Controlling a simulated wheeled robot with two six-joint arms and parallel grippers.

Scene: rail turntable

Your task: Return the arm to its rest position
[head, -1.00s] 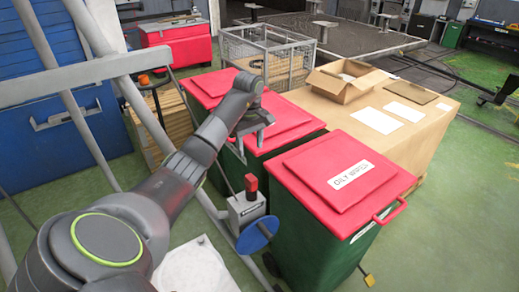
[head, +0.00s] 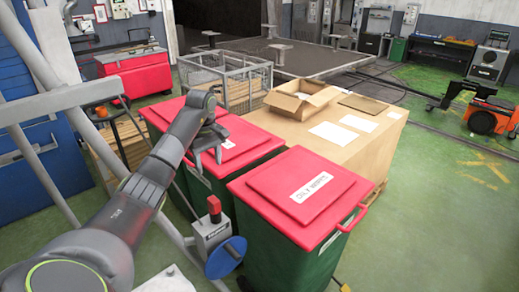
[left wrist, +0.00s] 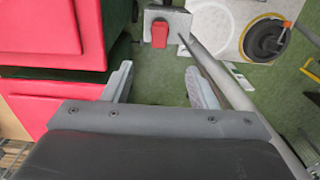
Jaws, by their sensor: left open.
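My left arm comes in from the lower left of the head view and reaches toward the red-lidded bins. My left gripper (head: 208,150) is in front of the rear bin's red lid (head: 250,138) as seen from the head. In the left wrist view the gripper (left wrist: 160,85) shows its two fingers spread apart with nothing between them. A grey box with a red knob (left wrist: 160,34) lies beyond the fingertips there. The same box (head: 208,232) stands below the gripper in the head view, with a blue disc (head: 226,257) beside it. My right gripper is in neither view.
A green bin with a red lid (head: 300,185) marked oily wipes stands at front centre. Behind it is a brown-covered pallet load (head: 365,155) with an open carton (head: 300,98). A wire cage (head: 225,78) and red cabinet (head: 133,72) stand behind. Green floor is open at right.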

